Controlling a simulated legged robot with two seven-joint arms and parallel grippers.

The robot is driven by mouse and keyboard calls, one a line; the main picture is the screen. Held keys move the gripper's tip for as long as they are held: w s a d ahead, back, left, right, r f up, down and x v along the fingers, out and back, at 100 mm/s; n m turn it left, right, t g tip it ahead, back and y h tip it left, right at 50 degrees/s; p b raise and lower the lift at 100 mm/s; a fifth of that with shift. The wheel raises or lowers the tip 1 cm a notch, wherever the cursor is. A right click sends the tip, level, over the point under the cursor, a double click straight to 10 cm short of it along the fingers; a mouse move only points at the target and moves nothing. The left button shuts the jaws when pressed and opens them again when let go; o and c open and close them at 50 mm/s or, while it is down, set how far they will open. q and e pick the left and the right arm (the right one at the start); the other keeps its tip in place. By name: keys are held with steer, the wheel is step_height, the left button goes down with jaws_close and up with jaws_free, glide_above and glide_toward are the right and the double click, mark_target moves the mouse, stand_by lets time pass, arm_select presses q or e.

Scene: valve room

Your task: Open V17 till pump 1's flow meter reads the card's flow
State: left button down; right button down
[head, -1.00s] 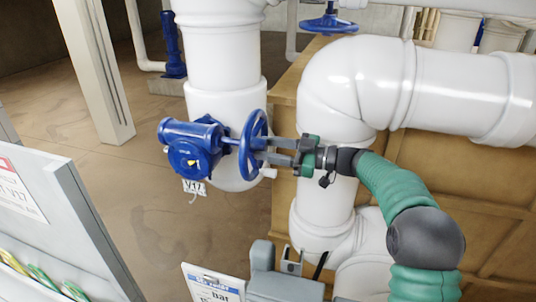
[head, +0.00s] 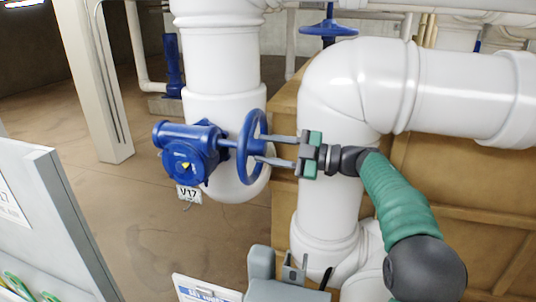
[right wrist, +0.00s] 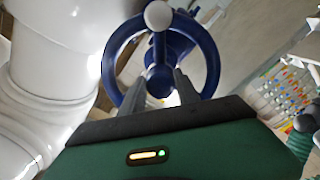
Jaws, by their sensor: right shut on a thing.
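Valve V17 (head: 188,152) is a blue gearbox on a white vertical pipe, with a tag (head: 189,193) reading V17 below it. Its blue handwheel (head: 250,172) faces right, toward my right gripper (head: 268,149). The gripper's two grey fingers reach into the wheel and are shut on it. In the right wrist view, the handwheel (right wrist: 108,62) stands ahead with a white knob (right wrist: 158,16) at its top, and the fingers reach its lower middle. Their exact contact is hard to make out. My left gripper is out of view. I see no readable flow meter or card value.
A grey panel (head: 62,215) with a partly cut-off label stands at the left. A white sign (head: 205,290) and a grey fixture (head: 275,278) are at the bottom. A large white pipe elbow (head: 345,85) is close behind my right arm. Another blue handwheel (head: 328,29) is at the top.

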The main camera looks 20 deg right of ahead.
steer(key=shift+r, duration=0.1)
stand_by(0.3)
steer(key=c, duration=0.9)
jaws_free()
steer(key=b+v, duration=0.4)
steer(key=v, duration=1.3)
steer(key=shift+f, duration=0.25)
